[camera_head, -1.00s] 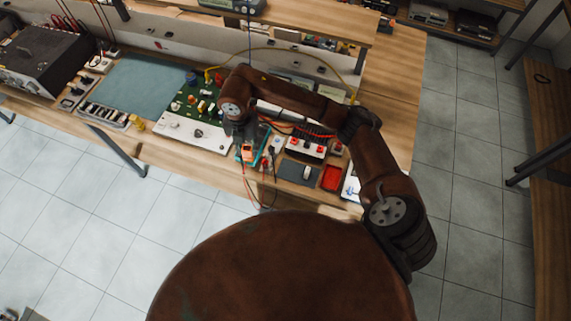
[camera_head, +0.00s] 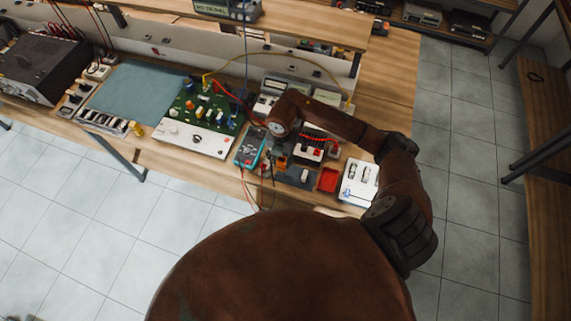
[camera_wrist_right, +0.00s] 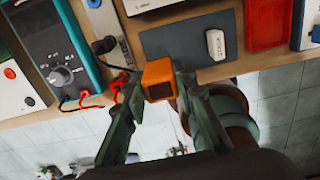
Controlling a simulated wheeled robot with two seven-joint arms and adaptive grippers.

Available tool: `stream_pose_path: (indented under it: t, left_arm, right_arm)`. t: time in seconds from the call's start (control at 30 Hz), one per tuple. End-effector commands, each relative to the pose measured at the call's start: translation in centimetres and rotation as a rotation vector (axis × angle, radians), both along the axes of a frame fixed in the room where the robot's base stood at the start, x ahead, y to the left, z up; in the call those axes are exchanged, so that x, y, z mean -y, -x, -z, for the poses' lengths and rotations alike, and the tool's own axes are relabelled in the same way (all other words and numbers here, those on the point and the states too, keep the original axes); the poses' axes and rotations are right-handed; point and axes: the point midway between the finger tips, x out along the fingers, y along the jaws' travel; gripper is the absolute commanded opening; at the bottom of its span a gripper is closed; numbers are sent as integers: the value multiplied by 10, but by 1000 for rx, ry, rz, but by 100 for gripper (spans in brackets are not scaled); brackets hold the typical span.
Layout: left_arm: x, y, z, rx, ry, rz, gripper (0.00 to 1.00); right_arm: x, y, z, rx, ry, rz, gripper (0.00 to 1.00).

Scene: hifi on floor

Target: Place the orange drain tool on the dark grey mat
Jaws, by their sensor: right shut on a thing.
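The orange drain tool (camera_wrist_right: 158,72) is a small block with a dark end, held between the fingers of my right gripper (camera_wrist_right: 158,84). In the head view the tool (camera_head: 282,162) shows as a small orange patch under my right wrist. The dark grey mat (camera_wrist_right: 180,42) lies just beyond the tool in the wrist view, near the bench's front edge. The tool appears to be above the mat's near left side; I cannot tell whether it touches. The mat (camera_head: 293,180) is partly hidden by my arm in the head view. My left gripper is out of view.
A white object (camera_wrist_right: 215,44) lies on the mat's right part. A red tray (camera_wrist_right: 267,24) is right of the mat. A teal-edged multimeter (camera_wrist_right: 62,52) with red and black leads is left. The floor drops away in front of the bench edge.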

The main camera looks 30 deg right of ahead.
Motion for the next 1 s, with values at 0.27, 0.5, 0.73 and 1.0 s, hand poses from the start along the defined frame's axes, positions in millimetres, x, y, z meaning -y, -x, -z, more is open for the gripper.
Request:
stream_pose_path:
  t: [0.27,0.5,0.73,1.0]
  left_arm:
    - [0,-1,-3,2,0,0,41]
    - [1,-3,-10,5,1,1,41]
    - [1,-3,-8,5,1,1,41]
    - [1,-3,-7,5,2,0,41]
  right_arm:
    - [13,6,18,-2,1,1,2]
    - [11,4,44,1,0,-2,2]
    - [11,4,46,1,1,-2,2]
    - [11,5,48,1,1,-2,37]
